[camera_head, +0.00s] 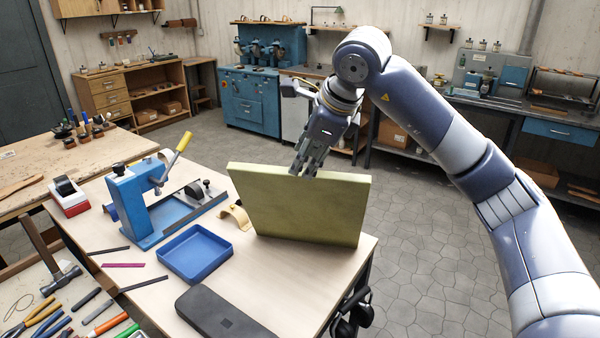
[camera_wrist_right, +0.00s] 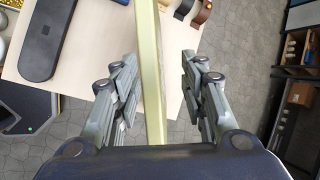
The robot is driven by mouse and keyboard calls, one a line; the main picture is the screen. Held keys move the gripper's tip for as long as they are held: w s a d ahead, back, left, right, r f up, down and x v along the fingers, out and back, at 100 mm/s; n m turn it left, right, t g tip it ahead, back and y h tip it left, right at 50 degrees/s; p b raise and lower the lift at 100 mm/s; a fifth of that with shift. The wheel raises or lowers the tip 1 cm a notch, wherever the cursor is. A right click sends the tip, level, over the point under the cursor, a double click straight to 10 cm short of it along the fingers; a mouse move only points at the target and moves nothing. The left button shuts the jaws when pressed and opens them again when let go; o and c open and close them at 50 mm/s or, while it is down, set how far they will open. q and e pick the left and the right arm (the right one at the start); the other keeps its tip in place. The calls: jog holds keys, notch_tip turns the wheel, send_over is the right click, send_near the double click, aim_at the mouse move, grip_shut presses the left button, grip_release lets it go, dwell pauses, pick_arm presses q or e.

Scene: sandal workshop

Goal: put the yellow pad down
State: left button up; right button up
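The yellow pad (camera_head: 300,208) is a large, thick, flat slab. It stands upright on its long edge at the right end of the light wooden table (camera_head: 270,285). My right gripper (camera_head: 305,168) is at the top edge of the pad, pointing down. In the right wrist view the pad (camera_wrist_right: 152,70) runs edge-on between the two fingers, with a clear gap on each side. The right gripper is open and does not hold the pad. My left gripper is not in view.
A blue tray (camera_head: 194,254), a blue lever press (camera_head: 135,205), a tan curved piece (camera_head: 236,215) and a dark case (camera_head: 222,312) lie left of the pad. Hand tools fill the lower left. The table's right edge is close to the pad, with open floor beyond.

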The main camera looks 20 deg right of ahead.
jog(key=v, duration=0.6)
jog(key=shift+r+b, duration=0.2)
jog(key=shift+b, duration=0.2)
jog(key=shift+s+f, duration=0.1)
jog(key=shift+s, duration=0.05)
